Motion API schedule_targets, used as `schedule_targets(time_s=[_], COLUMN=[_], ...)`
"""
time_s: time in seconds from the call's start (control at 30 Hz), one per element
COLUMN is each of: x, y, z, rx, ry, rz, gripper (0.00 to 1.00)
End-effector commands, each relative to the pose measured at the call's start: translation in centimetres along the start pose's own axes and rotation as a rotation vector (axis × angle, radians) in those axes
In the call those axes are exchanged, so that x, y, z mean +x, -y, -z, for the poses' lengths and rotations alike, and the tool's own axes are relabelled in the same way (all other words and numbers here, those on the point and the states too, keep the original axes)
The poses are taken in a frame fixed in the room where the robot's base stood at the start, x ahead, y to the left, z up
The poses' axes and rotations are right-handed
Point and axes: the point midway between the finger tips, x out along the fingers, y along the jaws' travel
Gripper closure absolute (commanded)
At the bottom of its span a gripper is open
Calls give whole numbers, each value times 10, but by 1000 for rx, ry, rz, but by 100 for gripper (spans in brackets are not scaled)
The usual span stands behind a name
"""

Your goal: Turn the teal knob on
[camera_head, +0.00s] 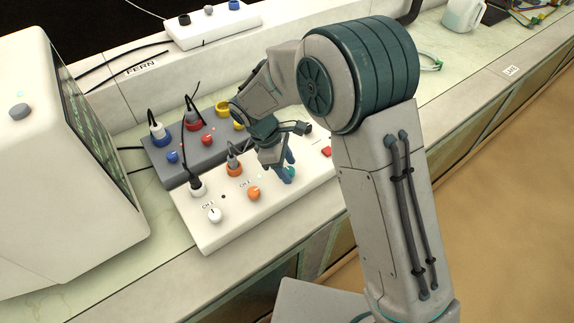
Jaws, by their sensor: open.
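The white control box (213,239) lies on the bench with a row of knobs along its front. The teal knob (291,172) shows only in part, right at my fingertips. My gripper (282,172) points down over the box with its jaws open at the teal knob. Whether the fingers touch the knob or straddle it, I cannot tell. The knob's pointer and setting are hidden by the fingers.
A white knob (215,215) and an orange knob (254,194) sit left of the teal one. Plugs with black cables rise behind them. A grey box (181,150) stands behind, a monitor (60,170) at left.

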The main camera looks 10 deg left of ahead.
Motion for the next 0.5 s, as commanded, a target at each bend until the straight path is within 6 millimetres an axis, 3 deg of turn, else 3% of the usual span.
schedule_targets(time_s=[0.33, 0.5], x=[4, 4], y=[0, 0], z=[0, 0], rx=[0, 0], ry=[0, 0], rz=[0, -1], gripper=[53, 95])
